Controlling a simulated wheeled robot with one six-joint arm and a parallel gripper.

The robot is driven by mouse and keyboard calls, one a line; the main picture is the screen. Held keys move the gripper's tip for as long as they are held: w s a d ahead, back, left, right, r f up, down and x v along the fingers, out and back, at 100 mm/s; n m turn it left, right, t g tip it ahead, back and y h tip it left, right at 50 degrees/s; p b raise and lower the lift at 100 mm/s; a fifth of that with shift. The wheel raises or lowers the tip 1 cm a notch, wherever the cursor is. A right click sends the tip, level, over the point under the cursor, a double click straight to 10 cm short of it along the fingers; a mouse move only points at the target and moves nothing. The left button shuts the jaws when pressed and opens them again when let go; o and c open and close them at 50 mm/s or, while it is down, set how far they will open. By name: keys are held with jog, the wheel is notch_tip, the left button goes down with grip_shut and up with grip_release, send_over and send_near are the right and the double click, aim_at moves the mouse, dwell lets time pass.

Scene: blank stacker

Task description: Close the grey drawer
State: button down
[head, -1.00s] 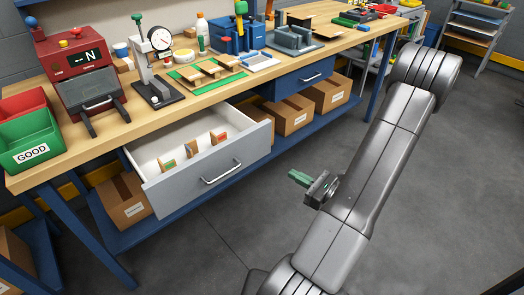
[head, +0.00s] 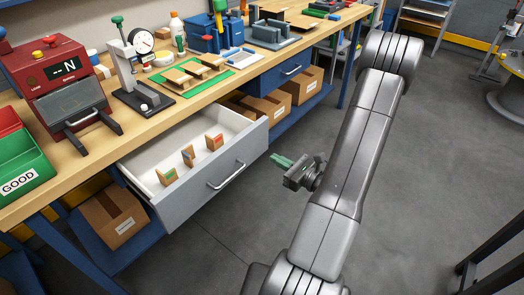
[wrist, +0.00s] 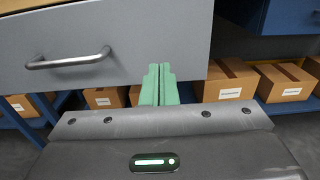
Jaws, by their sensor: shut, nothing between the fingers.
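The grey drawer (head: 212,184) stands pulled out under the workbench in the head view, with several small wooden blocks inside. Its silver bar handle (head: 226,176) is on the front panel. In the wrist view the drawer front (wrist: 150,30) fills the upper left, with its handle (wrist: 68,59) at the left. My gripper (head: 281,160) is to the right of the drawer front in the head view, apart from the handle. Its green fingers (wrist: 158,85) are shut with nothing between them, and their tips overlap the right lower part of the front in the wrist view. Contact cannot be told.
The wooden workbench (head: 150,128) holds a red machine (head: 62,85), a dial gauge stand (head: 140,70) and green and red bins. A closed blue drawer (head: 288,72) is beyond the grey one. Cardboard boxes (head: 268,108) sit on the lower shelf.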

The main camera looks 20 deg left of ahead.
jog(key=x, duration=0.6)
jog(key=shift+w+a, duration=0.15)
jog(key=shift+a, duration=0.1)
jog(key=b, duration=0.4)
send_near(214, 133)
jog(key=w+a+r, duration=0.1)
jog(key=a, duration=0.2)
jog(key=w+a+r, duration=0.1)
jog(key=a+r, duration=0.1)
jog(key=a, duration=0.1)
jog(key=w+a+r, duration=0.1)
jog(key=a, duration=0.2)
jog(key=shift+w+r, duration=0.2)
jog(key=shift+w, duration=0.05)
jog(key=shift+w+a, duration=0.15)
jog(key=shift+a, duration=0.05)
jog(key=shift+r, duration=0.2)
jog(key=shift+w+a+r, duration=0.1)
jog(key=shift+r, duration=0.05)
